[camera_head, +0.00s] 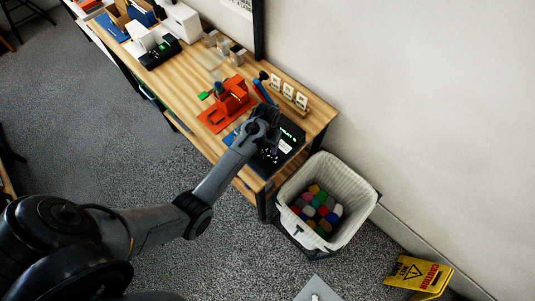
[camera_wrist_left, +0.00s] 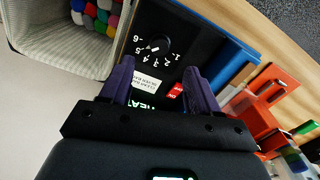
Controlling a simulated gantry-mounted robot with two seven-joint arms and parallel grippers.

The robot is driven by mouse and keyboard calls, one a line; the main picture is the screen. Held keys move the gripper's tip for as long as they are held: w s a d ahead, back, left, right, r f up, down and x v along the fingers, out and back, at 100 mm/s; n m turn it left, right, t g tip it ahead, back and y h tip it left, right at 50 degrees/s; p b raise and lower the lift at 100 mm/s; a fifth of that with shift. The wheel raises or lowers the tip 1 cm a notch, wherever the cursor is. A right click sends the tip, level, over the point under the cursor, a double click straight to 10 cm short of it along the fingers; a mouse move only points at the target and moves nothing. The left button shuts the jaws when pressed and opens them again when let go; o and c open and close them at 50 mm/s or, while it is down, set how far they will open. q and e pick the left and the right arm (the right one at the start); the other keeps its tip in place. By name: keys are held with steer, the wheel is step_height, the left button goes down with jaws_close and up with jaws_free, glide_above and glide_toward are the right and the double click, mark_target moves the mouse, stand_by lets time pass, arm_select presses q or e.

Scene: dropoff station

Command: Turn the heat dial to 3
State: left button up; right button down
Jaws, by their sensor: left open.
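The black heat unit (camera_head: 291,139) stands at the near right end of the wooden table, partly hidden by my left gripper (camera_head: 268,126). In the left wrist view the heat dial (camera_wrist_left: 160,44) is a small round black knob ringed by white numbers. Its exact setting is too small to read surely. My left gripper (camera_wrist_left: 158,72) is open, with its two purple-looking fingers apart over the panel. The dial shows beyond and between the fingertips, and nothing is held. A white label and a red ON/OFF switch (camera_wrist_left: 176,90) lie between the fingers. My right gripper is in neither view.
A white-lined basket (camera_head: 345,183) of several coloured blocks stands on the floor by the table's end. A yellow caution sign (camera_head: 420,273) is at lower right.

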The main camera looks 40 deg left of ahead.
mark_target(267, 156)
arm_select(q)
step_height(267, 156, down, 8)
stand_by(0.4)
steer(key=c, duration=1)
